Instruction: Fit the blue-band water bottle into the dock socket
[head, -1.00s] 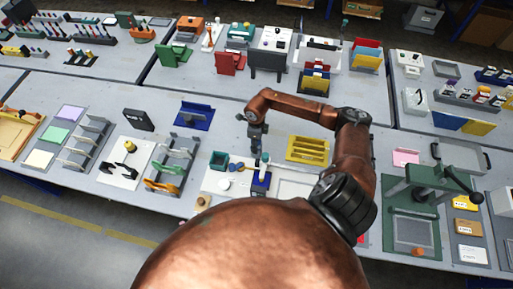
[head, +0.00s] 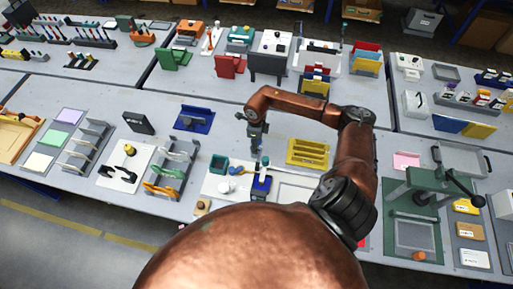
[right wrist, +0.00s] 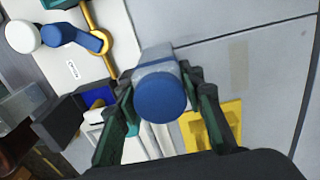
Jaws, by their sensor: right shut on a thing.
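My right gripper (head: 256,146) hangs over the white board in the middle of the near table. In the right wrist view, its dark green fingers (right wrist: 162,108) are shut on the bottle (right wrist: 162,95), which shows a round blue end and a pale grey body behind it. The blue band cannot be told apart from this end. A blue block (head: 261,185), which may be the dock, is on the board just nearer to me; its socket is not clear. A blue patch beside the left finger (right wrist: 98,97) may be the same block. The bottle appears apart from it. My left gripper is not in view.
A yellow slotted tray (head: 308,153) is to the right. A green press (head: 415,195) stands farther right. My large copper arm part hides the table's front edge.

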